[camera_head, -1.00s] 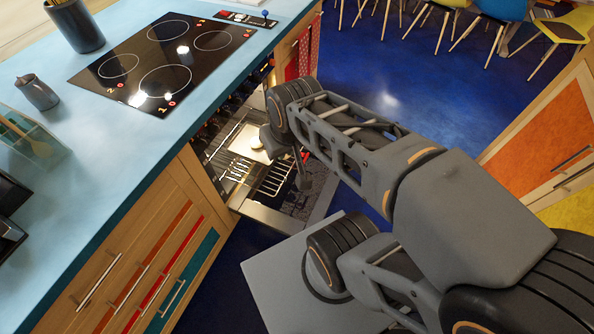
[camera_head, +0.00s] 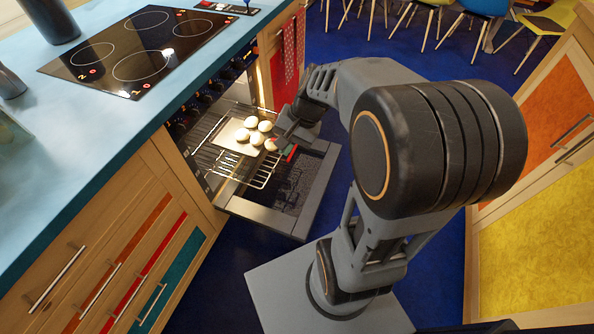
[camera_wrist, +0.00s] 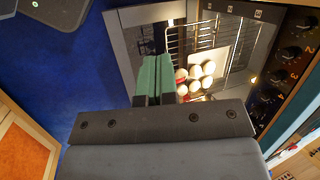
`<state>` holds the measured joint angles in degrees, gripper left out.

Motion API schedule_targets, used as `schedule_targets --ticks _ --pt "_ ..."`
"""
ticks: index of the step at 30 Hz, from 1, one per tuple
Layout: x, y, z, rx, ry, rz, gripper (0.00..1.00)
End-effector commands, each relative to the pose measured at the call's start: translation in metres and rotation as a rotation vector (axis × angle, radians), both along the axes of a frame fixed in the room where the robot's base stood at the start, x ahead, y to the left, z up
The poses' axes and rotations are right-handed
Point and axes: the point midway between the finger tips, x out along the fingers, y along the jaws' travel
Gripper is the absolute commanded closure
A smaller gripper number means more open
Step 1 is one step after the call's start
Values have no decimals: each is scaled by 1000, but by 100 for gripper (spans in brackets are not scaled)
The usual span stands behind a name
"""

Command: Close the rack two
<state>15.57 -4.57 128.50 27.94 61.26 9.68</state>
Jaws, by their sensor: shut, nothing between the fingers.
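The oven stands open under the counter, its door (camera_head: 290,205) folded down. A wire rack (camera_head: 258,178) extends out over the door; I cannot tell whether it is rack two. A pale tray (camera_head: 228,133) with several round whitish buns (camera_head: 257,137) lies at rack level inside the oven mouth. My gripper (camera_head: 283,146) is shut and empty, at the right edge of the tray and rack. In the wrist view its green fingers (camera_wrist: 155,75) are together, just left of the buns (camera_wrist: 196,79) and wires (camera_wrist: 182,40). Contact with the rack cannot be told.
A blue counter (camera_head: 90,120) with a black hob (camera_head: 140,50) runs above the oven. Wooden drawers (camera_head: 120,240) stand left of it. Orange and yellow cabinets (camera_head: 535,235) stand at the right. Chairs (camera_head: 480,10) are at the back. Blue floor is clear beyond the door.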

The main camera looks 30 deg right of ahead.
Motion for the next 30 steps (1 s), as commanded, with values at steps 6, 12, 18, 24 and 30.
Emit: schedule_targets --ticks 6,12,18,24,30 --pt "71 -63 -160 473 231 -543 100" --pt "109 -136 -264 853 327 -917 100" --pt "120 -192 -333 1107 352 -1139 100" --pt "123 -214 -361 1219 354 -1225 100" --pt "141 -200 -370 1234 355 -1234 100"
